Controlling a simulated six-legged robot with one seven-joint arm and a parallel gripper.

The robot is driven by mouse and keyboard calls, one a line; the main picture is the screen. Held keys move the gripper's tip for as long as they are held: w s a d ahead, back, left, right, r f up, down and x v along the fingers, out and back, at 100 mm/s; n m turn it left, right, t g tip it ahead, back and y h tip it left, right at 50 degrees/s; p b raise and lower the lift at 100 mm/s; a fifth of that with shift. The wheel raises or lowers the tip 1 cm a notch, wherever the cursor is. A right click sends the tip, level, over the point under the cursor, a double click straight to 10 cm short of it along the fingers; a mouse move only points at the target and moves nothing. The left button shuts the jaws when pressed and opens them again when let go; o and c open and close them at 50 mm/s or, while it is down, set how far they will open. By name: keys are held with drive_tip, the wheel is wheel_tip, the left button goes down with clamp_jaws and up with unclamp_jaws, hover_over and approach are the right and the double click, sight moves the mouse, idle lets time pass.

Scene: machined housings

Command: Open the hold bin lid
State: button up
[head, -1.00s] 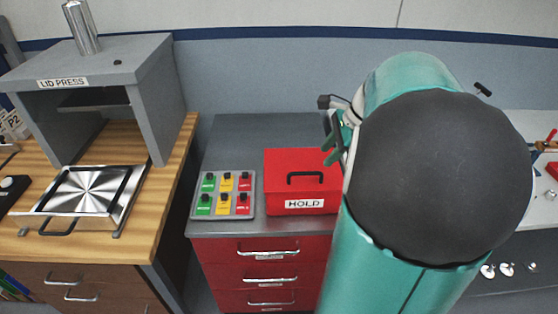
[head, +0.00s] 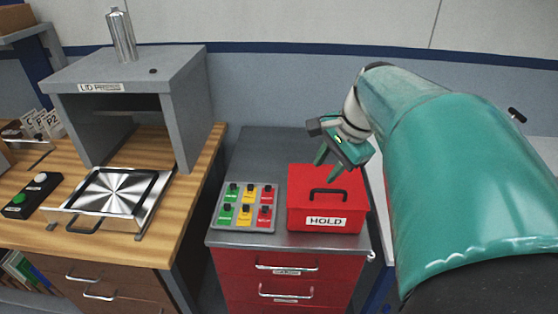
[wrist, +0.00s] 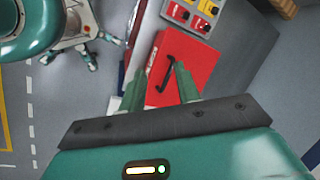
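The red hold bin (head: 325,222) stands on the grey top of a red drawer cabinet, with a white HOLD label on its front. Its red lid (head: 350,183) is shut and carries a black bar handle (head: 328,192). My gripper (head: 327,166) is above the back of the lid, apart from the handle. Its two green fingers are spread with nothing between them. In the wrist view, the fingers (wrist: 160,85) point toward the lid (wrist: 190,62), and the black handle (wrist: 168,70) shows between them, farther off.
A button panel (head: 247,207) with several green, yellow and red buttons sits left of the bin. Farther left, a wooden bench (head: 190,190) holds the grey lid press (head: 190,110) and a shiny metal plate (head: 112,192). The cabinet top behind the panel is clear.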

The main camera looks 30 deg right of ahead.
drive_tip(key=a+n, duration=0.4)
drive_tip(key=a, duration=0.2)
drive_tip(key=shift+s+a+f+h, duration=0.15)
drive_tip(key=shift+s+f+h, duration=0.05)
drive_tip(key=shift+f+h, duration=0.1)
